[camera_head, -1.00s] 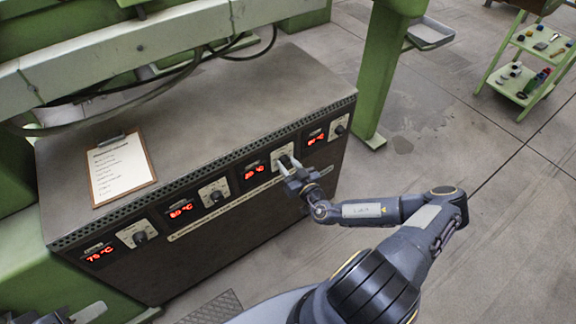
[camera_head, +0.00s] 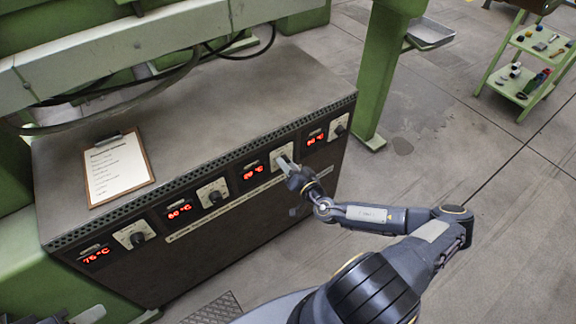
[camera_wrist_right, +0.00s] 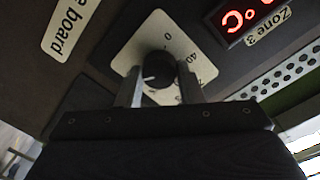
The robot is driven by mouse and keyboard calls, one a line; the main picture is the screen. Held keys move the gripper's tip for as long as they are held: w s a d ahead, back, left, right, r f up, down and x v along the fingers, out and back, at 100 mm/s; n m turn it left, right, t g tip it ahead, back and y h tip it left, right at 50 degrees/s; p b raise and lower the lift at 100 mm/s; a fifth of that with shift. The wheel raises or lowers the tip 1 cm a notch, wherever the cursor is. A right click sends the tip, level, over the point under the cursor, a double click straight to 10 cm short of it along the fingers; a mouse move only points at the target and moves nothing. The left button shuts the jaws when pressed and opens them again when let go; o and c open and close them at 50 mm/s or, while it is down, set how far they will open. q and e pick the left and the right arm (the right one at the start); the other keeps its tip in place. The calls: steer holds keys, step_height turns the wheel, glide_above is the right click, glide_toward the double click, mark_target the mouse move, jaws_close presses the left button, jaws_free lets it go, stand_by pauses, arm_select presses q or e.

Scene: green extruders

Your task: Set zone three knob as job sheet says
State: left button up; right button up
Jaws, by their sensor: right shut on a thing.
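The control cabinet (camera_head: 220,130) carries a row of knobs, each beside a red display. My right gripper (camera_head: 285,163) is at the third knob from the left, which it mostly hides in the head view. In the right wrist view, my right gripper (camera_wrist_right: 158,92) is shut on the black zone three knob (camera_wrist_right: 158,70), one finger on each side. The knob sits on a white dial plate (camera_wrist_right: 140,48) with printed numbers, by a "Zone 3" label (camera_wrist_right: 268,25). The zone three display (camera_head: 253,172) is lit, its digits unclear. The job sheet (camera_head: 117,168) lies on a clipboard on top.
Other knobs stand at the left (camera_head: 137,238), middle (camera_head: 213,198) and far right (camera_head: 340,130) of the panel. A green post (camera_head: 378,80) stands right of the cabinet. A green trolley (camera_head: 520,85) is far off at right. Floor between is clear.

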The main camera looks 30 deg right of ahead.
steer(key=shift+f, duration=0.1)
stand_by(0.3)
steer(key=o, duration=1)
steer(key=shift+c, duration=0.2)
steer(key=shift+s, duration=0.1)
steer(key=s, duration=0.7)
steer(key=shift+s+d+r, duration=0.2)
steer(key=shift+s+r, duration=0.05)
steer(key=shift+s, duration=0.1)
